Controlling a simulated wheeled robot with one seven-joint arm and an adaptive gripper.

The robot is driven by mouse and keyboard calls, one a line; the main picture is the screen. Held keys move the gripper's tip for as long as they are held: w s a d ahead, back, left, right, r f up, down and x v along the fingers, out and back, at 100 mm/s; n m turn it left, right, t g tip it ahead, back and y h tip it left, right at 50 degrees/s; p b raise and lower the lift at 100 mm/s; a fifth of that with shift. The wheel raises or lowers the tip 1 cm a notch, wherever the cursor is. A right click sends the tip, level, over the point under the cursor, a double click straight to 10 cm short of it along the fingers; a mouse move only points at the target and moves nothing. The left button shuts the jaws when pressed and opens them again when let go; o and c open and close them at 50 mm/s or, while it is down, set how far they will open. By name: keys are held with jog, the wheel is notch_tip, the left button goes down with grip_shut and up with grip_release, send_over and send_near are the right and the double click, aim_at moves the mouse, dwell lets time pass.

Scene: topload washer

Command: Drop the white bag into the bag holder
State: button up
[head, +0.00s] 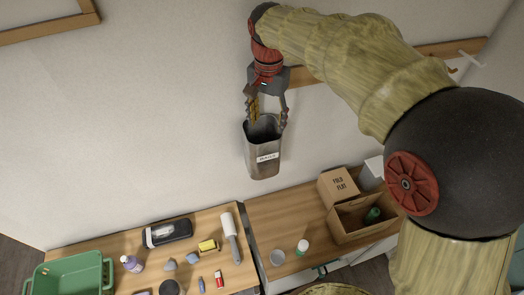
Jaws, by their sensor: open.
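A grey metal bin with a white label (262,165), which looks like the bag holder, is against the wall in the middle of the head view. Its dark mouth faces up. My gripper (267,121) is open at the bin's mouth, with its fingers pointing down at the left and right of the opening. It holds nothing that I can make out. I cannot make out the white bag; the inside of the bin is dark and partly hidden by the fingers.
An open cardboard box (344,227) with a green item inside stands on the right wooden top. A lint roller (230,238), a dark case (168,233) and several small items lie on the left top. A green basket (62,277) is at lower left.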

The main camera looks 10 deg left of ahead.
notch_tip(320, 180, up, 9)
jog(key=shift+f, duration=0.15)
dwell(0.5)
jog(key=s+d+f+n+t+b, duration=0.1)
jog(key=s+d+f+t+b, duration=0.1)
jog(key=s+d+f+b, duration=0.5)
jog(key=s+d+f+n+t+b, duration=0.1)
jog(key=s+d+f+b, duration=0.7)
jog(key=f, duration=0.6)
jog(key=s+d+f+n+t+b, duration=0.1)
jog(key=s+d+f+t+b, duration=0.1)
jog(key=s+d+f+b, duration=0.5)
jog(key=d+f+b, duration=0.3)
jog(key=f+b, duration=0.1)
jog(key=shift+s+d+n+t, duration=0.15)
jog(key=shift+s+n+t, duration=0.15)
jog(key=shift+s+n, duration=0.1)
jog(key=shift+d+f, duration=0.1)
